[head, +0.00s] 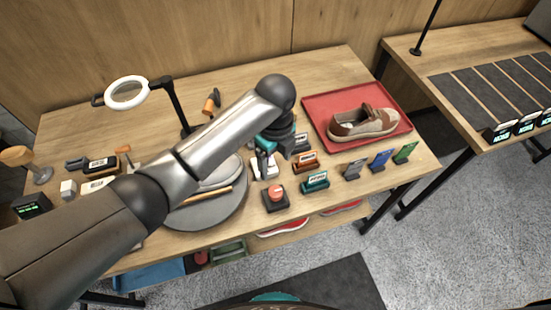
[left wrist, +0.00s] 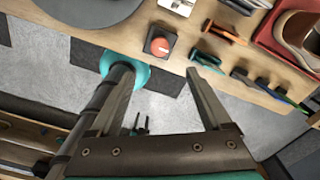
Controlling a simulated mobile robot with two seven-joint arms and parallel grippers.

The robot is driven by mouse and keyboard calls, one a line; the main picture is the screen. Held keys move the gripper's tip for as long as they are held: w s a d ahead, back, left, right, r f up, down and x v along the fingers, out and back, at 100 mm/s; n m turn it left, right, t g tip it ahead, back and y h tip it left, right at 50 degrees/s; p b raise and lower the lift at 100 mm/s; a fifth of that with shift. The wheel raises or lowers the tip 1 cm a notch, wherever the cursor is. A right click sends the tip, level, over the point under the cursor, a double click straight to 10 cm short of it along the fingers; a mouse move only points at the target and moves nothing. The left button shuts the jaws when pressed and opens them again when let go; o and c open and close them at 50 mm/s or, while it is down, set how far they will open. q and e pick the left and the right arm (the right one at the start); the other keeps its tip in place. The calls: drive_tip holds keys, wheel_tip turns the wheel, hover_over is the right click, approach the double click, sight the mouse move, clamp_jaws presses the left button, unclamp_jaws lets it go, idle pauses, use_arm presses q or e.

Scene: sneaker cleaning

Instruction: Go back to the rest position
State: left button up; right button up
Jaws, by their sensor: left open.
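My left arm reaches in from the left across the workbench (head: 330,72) in the head view, bent at its dark joint. My left gripper (head: 266,160) hangs over the bench between the round grey turntable (head: 205,212) and the red tray (head: 315,103). In the left wrist view the gripper (left wrist: 162,73) has its two fingers wide apart, with nothing between them. Beyond the fingertips lie the bench's front edge and the floor. My right gripper is not in view.
A tan and brown sneaker (head: 362,121) lies in the tray. A ring lamp (head: 126,93) stands behind the arm. A second table (head: 437,57) is at right.

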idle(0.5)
use_arm(q)
drive_tip(key=s+f+n+t+h, duration=0.1)
drive_tip(key=s+n+h, duration=0.2)
drive_tip(key=s+n, duration=0.55)
drive_tip(key=s+a+r+n+t+y, duration=0.1)
drive_tip(key=s+a+r+n, duration=0.1)
drive_tip(key=s+a+n, duration=0.45)
drive_tip(key=s+a+r+n+t+y, duration=0.15)
drive_tip(key=s+a+n, duration=0.25)
drive_tip(key=a+n, duration=0.6)
wheel_tip(320, 180, down, 33)
drive_tip(key=s+g+b, duration=0.1)
drive_tip(key=s+b, duration=0.1)
drive_tip(key=b, duration=0.9)
drive_tip(key=s+a+f+b, duration=0.1)
drive_tip(key=s+f+b, duration=0.4)
drive_tip(key=f, duration=0.7)
drive_tip(key=s+a+f+g+b, duration=0.1)
drive_tip(key=s+f+b, duration=0.4)
drive_tip(key=s+f, duration=0.5)
wheel_tip(320, 180, down, 2)
drive_tip(key=shift+s+a+f, duration=0.1)
drive_tip(key=shift+s+a, duration=0.05)
drive_tip(key=shift+a, duration=0.1)
